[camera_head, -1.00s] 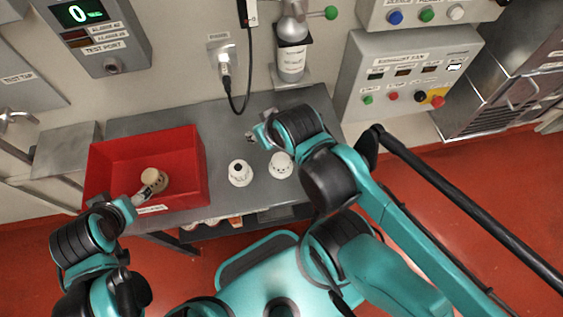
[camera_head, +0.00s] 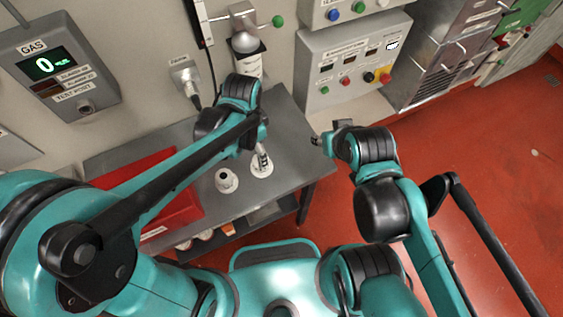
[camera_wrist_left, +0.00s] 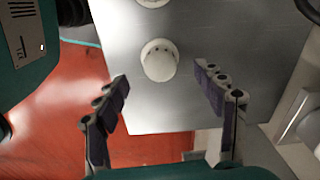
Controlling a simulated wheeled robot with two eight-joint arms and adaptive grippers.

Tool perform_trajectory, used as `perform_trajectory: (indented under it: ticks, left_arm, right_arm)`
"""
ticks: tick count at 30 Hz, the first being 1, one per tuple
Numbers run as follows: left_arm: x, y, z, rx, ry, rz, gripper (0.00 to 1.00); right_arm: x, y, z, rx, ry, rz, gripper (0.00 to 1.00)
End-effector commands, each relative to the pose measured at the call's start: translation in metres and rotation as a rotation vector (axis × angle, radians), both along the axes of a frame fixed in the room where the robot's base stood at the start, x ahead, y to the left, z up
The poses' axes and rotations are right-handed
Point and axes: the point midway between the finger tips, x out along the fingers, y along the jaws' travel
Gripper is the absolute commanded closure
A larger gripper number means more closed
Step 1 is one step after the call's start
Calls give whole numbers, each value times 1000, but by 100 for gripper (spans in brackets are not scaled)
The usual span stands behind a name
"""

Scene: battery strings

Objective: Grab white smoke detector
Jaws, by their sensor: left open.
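Two round white smoke detectors stand on the grey table: a left one (camera_head: 227,181) with a dark spot on top, and a right one (camera_head: 261,171). My left gripper (camera_head: 262,153) is above the right one and partly covers it. In the left wrist view my left gripper (camera_wrist_left: 164,82) is open and empty. Another detector (camera_wrist_left: 152,2) is cut off at the top edge. My right gripper (camera_head: 318,140) is off the table's right edge; its jaw state is unclear.
A red bin (camera_head: 180,208) stands on the table's left, mostly hidden under my left arm. The table's right part (camera_head: 290,150) is bare. Several items (camera_head: 205,234) sit on a shelf below.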

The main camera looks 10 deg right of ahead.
Motion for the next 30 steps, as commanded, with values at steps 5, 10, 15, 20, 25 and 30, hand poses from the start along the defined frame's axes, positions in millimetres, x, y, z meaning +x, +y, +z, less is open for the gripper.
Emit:
perform_trajectory:
  ticks: [5,10,15,20,25,30]
  left_arm:
    - [0,-5,-14,8,15,-33,31]
    - [1,-6,-35,7,15,-31,31]
    - [5,-9,-61,7,14,-31,31]
    - [5,-9,-79,5,13,-30,31]
    - [5,-9,-82,4,13,-30,31]
    - [5,-9,-81,4,13,-30,46]
  right_arm:
    - [0,0,-3,0,0,0,60]
    - [0,0,-11,0,0,0,60]
    - [0,0,-23,0,0,0,60]
    - [0,0,-28,0,0,0,60]
    - [0,0,-28,0,0,0,60]
    - [0,0,-28,0,0,0,60]
